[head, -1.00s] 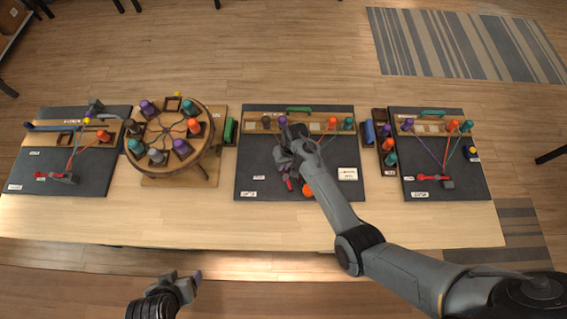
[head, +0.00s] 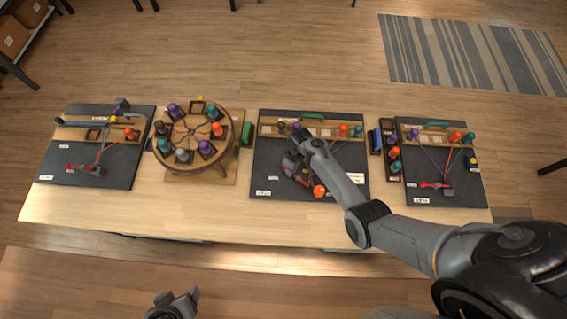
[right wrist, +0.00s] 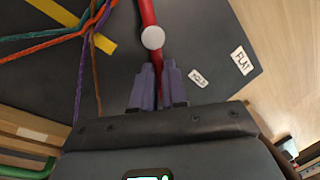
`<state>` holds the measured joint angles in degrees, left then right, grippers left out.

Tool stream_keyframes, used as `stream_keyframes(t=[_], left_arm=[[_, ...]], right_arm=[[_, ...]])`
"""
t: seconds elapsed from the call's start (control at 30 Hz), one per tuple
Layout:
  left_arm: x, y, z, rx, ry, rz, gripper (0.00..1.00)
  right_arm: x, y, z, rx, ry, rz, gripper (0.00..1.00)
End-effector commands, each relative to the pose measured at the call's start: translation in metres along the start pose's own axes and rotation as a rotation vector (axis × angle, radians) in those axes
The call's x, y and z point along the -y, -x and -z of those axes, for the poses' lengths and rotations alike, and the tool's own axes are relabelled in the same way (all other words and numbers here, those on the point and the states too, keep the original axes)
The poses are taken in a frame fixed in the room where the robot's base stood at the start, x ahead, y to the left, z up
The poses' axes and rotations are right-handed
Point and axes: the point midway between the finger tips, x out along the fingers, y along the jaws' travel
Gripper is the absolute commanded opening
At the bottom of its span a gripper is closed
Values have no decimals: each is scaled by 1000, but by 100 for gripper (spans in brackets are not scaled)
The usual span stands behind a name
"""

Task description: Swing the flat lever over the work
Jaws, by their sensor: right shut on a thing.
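My right gripper (head: 293,162) is over the middle dark board (head: 262,188) in the head view. In the right wrist view its purple fingertips (right wrist: 158,76) are shut on the red lever (right wrist: 148,14), beside a white round knob on it. Braided cords (right wrist: 90,60) in green, purple, orange and brown lie to the left of the lever. The labels FLAT (right wrist: 241,60) and HOLD (right wrist: 198,78) are to its right. In the head view the arm hides much of the lever and cords. My left gripper (head: 178,302) is at the bottom edge, away from the table; its jaws are unclear.
A round stand (head: 190,118) with coloured bobbins is left of the middle board. A left board (head: 60,170) and a right board (head: 470,190) each carry cords and a red lever. The table's front strip is clear.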

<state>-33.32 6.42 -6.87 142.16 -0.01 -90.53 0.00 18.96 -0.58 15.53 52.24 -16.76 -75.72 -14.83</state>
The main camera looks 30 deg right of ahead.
Motion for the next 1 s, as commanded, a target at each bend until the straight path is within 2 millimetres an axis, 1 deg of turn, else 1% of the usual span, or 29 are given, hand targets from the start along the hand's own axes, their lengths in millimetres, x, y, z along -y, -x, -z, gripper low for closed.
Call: stream_keyframes(t=[0.03, 0.3, 0.5, 0.7, 1.0], left_arm=[[0, 5, 2, 0, 0, 0, 69], [2, 12, 4, 1, -7, 6, 69], [4, 15, 5, 1, -12, 10, 69], [4, 18, 5, 1, -12, 10, 69], [2, 19, 6, 0, -5, 4, 69]], right_arm=[[1, 4, 2, 3, 45, -3, 0], [11, 1, 1, 50, 291, -3, 0], [18, -1, -1, 81, 444, -2, 0], [23, -2, -2, 101, 554, -2, 0], [26, -3, -3, 115, 629, -1, 0]])
